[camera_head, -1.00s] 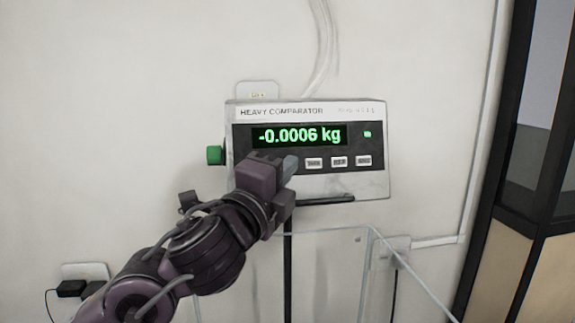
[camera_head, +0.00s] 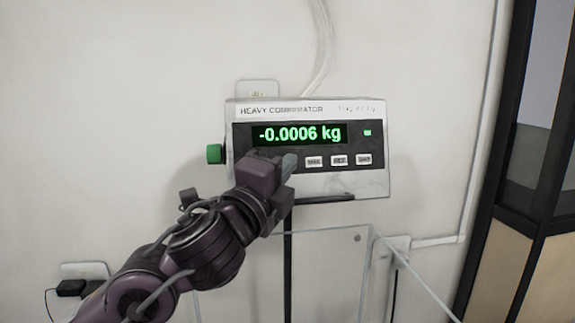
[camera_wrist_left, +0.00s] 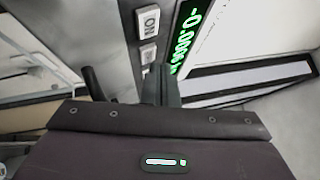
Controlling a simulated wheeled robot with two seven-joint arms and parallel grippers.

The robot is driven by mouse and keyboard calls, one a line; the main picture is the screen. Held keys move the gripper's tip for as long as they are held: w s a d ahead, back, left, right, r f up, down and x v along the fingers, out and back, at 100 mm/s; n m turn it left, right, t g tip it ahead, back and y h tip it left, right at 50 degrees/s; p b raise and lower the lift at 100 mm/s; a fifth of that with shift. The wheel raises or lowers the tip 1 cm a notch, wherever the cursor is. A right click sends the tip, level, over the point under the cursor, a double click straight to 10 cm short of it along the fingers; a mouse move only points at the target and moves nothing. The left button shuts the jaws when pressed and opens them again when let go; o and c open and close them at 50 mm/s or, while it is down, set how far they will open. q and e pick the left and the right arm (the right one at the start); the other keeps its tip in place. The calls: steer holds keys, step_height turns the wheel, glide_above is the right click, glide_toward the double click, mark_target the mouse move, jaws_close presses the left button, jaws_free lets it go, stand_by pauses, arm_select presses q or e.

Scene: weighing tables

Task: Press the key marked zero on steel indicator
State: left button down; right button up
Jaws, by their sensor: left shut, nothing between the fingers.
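The steel indicator (camera_head: 376,185) hangs on the wall in the head view, labelled HEAVY COMPARATOR, its green display (camera_head: 299,135) reading -0.0006 kg. Three pale keys show under the display: a left one (camera_head: 314,162), a middle one (camera_head: 340,160) and a right one (camera_head: 364,159). Their labels are too small to read for sure. My left gripper (camera_head: 289,163) is shut and empty, its tips in front of the panel, left of these keys, covering that part. In the left wrist view, the shut tips (camera_wrist_left: 161,86) are beside the key row; contact cannot be told. My right gripper is out of view.
A green knob (camera_head: 214,154) sticks out of the indicator's left side. A dark bracket (camera_head: 325,199) and post are below it. Clear panels (camera_head: 358,240) stand lower down. A dark-framed door or cabinet (camera_head: 505,170) is at the right.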

arm_select(q)
steer(key=shift+w+f, duration=0.15)
steer(key=shift+w, duration=0.35)
stand_by(0.8)
steer(key=shift+s, duration=0.1)
steer(key=shift+s+r, duration=0.2)
steer(key=shift+s, duration=0.45)
steer(key=shift+s+d, duration=0.1)
steer(key=s, duration=0.1)
steer(key=s+r, duration=0.1)
steer(key=s, duration=0.1)
steer(key=s+d, duration=0.1)
steer(key=shift+s+r, duration=0.2)
steer(key=shift+s, duration=0.05)
stand_by(0.6)
